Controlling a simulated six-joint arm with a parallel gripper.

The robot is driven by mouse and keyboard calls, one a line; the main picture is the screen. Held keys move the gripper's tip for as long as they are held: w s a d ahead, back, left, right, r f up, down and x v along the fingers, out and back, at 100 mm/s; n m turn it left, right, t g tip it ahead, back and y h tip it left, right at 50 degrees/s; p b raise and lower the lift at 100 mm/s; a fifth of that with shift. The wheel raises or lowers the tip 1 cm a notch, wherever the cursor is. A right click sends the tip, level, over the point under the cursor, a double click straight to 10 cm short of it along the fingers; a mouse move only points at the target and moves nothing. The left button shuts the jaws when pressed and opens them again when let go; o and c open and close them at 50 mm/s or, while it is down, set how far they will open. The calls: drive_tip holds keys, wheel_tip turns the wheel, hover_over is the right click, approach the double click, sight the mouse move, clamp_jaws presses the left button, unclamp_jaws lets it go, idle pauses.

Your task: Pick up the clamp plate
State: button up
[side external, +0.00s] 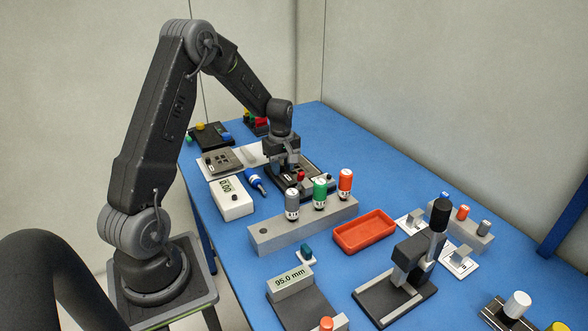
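A flat grey plate with small dark openings (222,161) lies on the white mat (247,152), left of my gripper; it looks like the clamp plate, but I cannot be sure. My gripper (286,166) points down over a dark fixture (318,182) with a red knob (301,176). The fingers are small here and partly merge with the fixture. I cannot tell whether they are apart or hold anything, or whether they touch the fixture.
A white meter (232,199) and a blue-tipped tool (255,181) lie left of the fixture. In front stands a grey block (268,238) with grey, green and red-orange cylinders. A red tray (364,232) and a dark stand (397,298) are nearer.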

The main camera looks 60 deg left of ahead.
clamp_jaws()
drive_tip(key=shift+r, duration=0.1)
